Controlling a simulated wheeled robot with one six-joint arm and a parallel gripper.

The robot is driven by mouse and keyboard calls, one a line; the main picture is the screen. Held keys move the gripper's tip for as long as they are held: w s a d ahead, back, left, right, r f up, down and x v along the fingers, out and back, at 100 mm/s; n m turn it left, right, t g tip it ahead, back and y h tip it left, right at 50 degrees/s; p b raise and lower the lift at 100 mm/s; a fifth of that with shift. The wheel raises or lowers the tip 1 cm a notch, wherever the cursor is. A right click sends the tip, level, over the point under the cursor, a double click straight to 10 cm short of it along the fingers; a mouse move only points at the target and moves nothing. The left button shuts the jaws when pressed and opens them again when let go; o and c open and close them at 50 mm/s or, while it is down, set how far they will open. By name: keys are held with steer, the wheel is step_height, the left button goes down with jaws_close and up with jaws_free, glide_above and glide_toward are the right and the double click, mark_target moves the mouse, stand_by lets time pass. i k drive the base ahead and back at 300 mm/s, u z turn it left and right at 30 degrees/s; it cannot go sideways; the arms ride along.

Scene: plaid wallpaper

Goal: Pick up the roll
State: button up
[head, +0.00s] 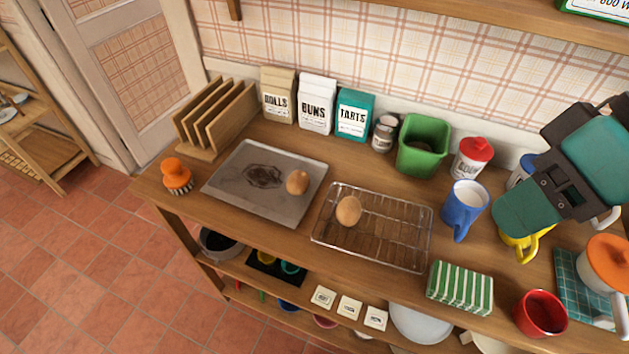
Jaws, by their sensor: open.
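Two small brown, rounded pieces that look like rolls are in the head view. One roll (297,182) lies on the right part of a grey baking tray (222,193). The other roll (348,210) lies on the left part of a wire rack (390,248), just right of the tray. A teal and dark grey section of my arm hangs over the right end of the counter, well to the right of both rolls. No gripper fingers show, and nothing touches either roll.
A wooden file rack (228,120), paper bags (317,103) and a green bin (424,145) line the back. A blue mug (464,208), striped box (460,287) and red mug (541,313) stand right of the wire rack.

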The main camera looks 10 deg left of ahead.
mark_target(297, 182)
steer(key=z, duration=0.85)
steer(key=k, duration=1.05)
steer(key=u, duration=1.6)
steer(key=i, duration=1)
